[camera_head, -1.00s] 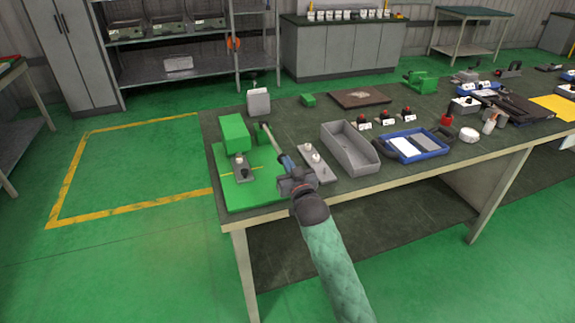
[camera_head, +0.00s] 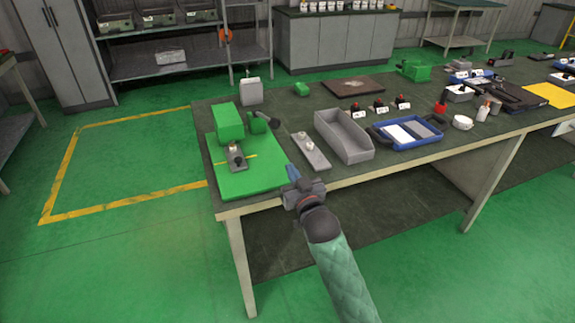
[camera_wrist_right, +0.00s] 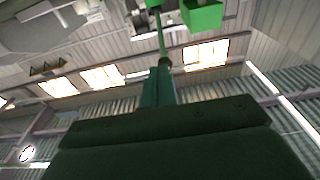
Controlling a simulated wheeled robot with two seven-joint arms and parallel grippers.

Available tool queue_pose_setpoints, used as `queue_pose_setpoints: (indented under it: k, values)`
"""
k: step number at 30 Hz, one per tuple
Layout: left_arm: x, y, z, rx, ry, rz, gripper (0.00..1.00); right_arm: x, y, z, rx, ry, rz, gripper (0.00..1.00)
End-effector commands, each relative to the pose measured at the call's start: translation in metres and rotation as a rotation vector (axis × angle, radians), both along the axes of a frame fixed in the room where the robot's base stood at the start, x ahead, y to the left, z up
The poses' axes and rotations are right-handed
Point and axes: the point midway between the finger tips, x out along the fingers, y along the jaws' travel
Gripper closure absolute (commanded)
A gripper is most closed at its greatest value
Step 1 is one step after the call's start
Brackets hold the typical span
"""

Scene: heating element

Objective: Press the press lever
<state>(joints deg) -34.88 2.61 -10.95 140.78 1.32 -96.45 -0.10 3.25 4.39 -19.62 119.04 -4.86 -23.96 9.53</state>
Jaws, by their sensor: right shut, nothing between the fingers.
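The green press (camera_head: 228,122) stands on a green base plate (camera_head: 262,178) at the table's left end. Its press lever (camera_head: 268,121) shows short, with a dark end, on the right side of the press; it looks foreshortened. A small grey fixture (camera_head: 237,156) sits on the plate in front. My right gripper (camera_head: 292,173) is shut and empty, near the table's front edge, right of the plate and apart from the lever. In the right wrist view its shut fingers (camera_wrist_right: 160,85) point up the picture, with a green box-shaped part (camera_wrist_right: 203,15) beyond. My left gripper is out of view.
A grey plate with small knobs (camera_head: 311,150), a grey bin (camera_head: 345,136) and a blue tray (camera_head: 407,133) stand to the right. A light grey box (camera_head: 250,91) is behind the press. The floor left of the table is clear.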

Motion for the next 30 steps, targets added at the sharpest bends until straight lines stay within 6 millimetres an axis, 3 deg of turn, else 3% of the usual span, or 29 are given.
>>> queue_pose_setpoints:
  k: [7,30]
  values:
    - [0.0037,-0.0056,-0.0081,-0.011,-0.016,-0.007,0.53,-0.0144,-0.0049,-0.0038,-0.001,0.000,0.000,1.00]
    - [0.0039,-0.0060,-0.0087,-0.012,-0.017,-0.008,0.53,-0.0148,-0.0050,-0.0035,-0.003,-0.001,0.000,1.00]
